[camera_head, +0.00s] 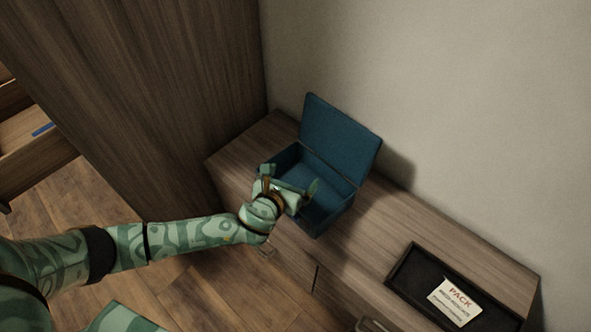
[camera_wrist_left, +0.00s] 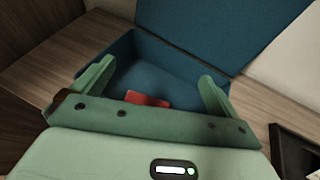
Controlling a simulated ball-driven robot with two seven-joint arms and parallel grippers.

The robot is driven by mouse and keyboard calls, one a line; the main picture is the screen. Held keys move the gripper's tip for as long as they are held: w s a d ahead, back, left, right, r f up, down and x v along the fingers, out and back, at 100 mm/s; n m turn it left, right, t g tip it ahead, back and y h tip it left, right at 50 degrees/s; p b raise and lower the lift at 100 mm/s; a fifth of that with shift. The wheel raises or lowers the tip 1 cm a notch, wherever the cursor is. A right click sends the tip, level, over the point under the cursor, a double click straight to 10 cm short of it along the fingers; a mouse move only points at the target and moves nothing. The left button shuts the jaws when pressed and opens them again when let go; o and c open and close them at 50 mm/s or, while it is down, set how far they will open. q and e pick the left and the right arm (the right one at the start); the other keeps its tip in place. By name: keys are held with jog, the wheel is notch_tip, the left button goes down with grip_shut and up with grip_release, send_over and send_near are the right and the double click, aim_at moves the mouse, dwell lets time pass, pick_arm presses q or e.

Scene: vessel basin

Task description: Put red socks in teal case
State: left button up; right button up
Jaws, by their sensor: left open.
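The teal case (camera_head: 340,140) stands open on the wooden cabinet, its lid raised at the back against the wall side. The case also shows in the left wrist view (camera_wrist_left: 175,62). A red thing, likely the red socks (camera_wrist_left: 148,100), lies inside the case in the left wrist view, partly hidden by my gripper's body. My left gripper (camera_head: 291,183) is open over the front left part of the case. In the left wrist view its two fingers (camera_wrist_left: 157,85) are spread, with the red thing between and below them, apart from both. My right gripper is not in view.
A black tray (camera_head: 405,272) with a card (camera_head: 455,301) marked PACK lies on the cabinet top (camera_head: 385,220) to the right. A tall wooden wardrobe (camera_head: 160,80) stands at the left. An open drawer or shelf (camera_head: 35,145) with a blue item (camera_head: 43,129) is at far left.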

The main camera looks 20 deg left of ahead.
pick_arm(q)
jog(key=p+v, duration=0.2)
jog(key=v, duration=0.5)
jog(key=shift+s+p, duration=0.25)
jog(key=shift+p, duration=0.1)
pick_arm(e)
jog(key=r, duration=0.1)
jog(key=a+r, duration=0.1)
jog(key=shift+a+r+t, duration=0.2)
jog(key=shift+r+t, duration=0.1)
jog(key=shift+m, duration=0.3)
